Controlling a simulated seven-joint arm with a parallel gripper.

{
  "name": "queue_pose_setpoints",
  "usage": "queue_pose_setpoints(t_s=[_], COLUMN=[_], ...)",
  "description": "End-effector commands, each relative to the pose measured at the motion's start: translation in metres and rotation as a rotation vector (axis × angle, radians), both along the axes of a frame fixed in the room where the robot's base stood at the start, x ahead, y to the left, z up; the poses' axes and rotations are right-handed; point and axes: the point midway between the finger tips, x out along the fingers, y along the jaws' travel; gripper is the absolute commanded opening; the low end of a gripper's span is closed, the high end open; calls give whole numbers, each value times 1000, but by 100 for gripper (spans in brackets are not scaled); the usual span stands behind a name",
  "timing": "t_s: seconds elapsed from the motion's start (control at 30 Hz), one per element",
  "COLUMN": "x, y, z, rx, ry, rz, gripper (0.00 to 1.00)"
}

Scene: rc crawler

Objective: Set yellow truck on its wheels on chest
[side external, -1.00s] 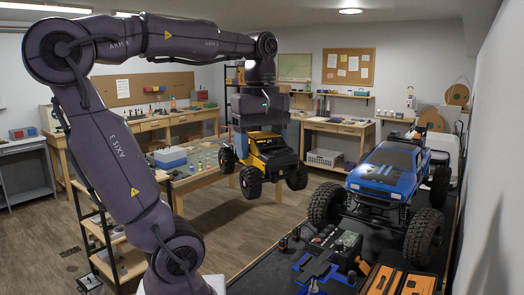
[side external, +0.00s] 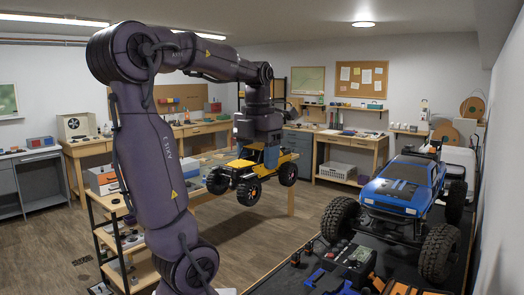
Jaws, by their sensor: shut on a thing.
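The yellow truck (side external: 243,165), with black tyres and a dark cage, hangs in the air near the middle of the view. Its wheels point down and it looks roughly level. My gripper (side external: 266,157) is shut on its upper part from above. The fingertips are partly hidden by the truck's body. A black-topped surface (side external: 303,254) at the lower right may be the chest top; I cannot tell for sure. The truck is apart from it, to its left.
A large blue truck (side external: 403,188) stands on the black top. Tools and orange parts (side external: 405,289) lie in front of it. A wooden table (side external: 207,194) is below or behind the held truck. Wooden shelving (side external: 128,242) stands beside my arm.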

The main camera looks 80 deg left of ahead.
Motion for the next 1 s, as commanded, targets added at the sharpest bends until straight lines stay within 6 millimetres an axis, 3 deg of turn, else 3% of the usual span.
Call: queue_pose_setpoints(t_s=[0.4, 1.0], x=[-1, 1], y=[-3, -2], z=[-129, -166], rx=[-11, -7], ry=[10, 6], rz=[-6, -10], gripper=[27, 27])
